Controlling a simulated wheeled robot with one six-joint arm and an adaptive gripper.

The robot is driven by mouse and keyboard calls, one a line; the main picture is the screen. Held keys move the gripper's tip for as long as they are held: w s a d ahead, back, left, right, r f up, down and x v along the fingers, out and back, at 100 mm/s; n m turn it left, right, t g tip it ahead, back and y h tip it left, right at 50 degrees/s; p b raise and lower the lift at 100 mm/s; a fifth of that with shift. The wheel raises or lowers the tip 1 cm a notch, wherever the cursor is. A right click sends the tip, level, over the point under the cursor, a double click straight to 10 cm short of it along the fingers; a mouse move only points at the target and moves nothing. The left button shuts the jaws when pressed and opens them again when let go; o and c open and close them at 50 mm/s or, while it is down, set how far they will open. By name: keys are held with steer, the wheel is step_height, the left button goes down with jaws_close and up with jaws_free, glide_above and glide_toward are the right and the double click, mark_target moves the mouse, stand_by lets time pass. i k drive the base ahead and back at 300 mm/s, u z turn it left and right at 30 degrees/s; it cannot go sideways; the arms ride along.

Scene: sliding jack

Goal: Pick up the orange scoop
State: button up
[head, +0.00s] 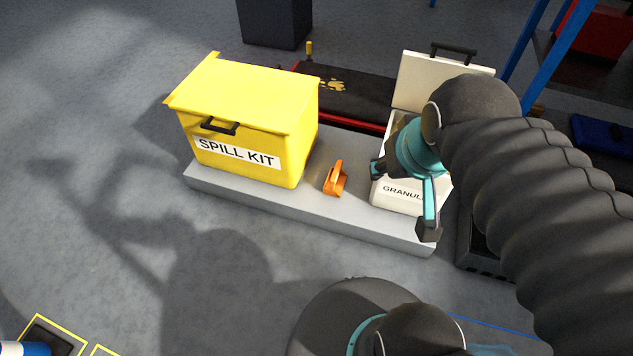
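The orange scoop (335,179) sits on the light grey platform (370,224), between the yellow spill kit bin and the white granules box. My gripper (402,199) is to the right of the scoop, in front of and partly over the granules box. Its two fingers are spread apart, with one near the box's left side and one low at the right. Nothing shows between the fingers. The scoop is apart from the gripper and in clear view.
The yellow spill kit bin (250,111) stands left of the scoop. The white granules box (393,193) has its lid (428,80) raised. A black and red creeper (350,92) lies behind the platform. Blue rack posts (555,60) stand at right. The floor at left is mostly clear.

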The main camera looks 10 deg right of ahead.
mark_target(335, 181)
steer(key=u, duration=2.95)
steer(key=k, duration=0.75)
steer(key=z, duration=0.5)
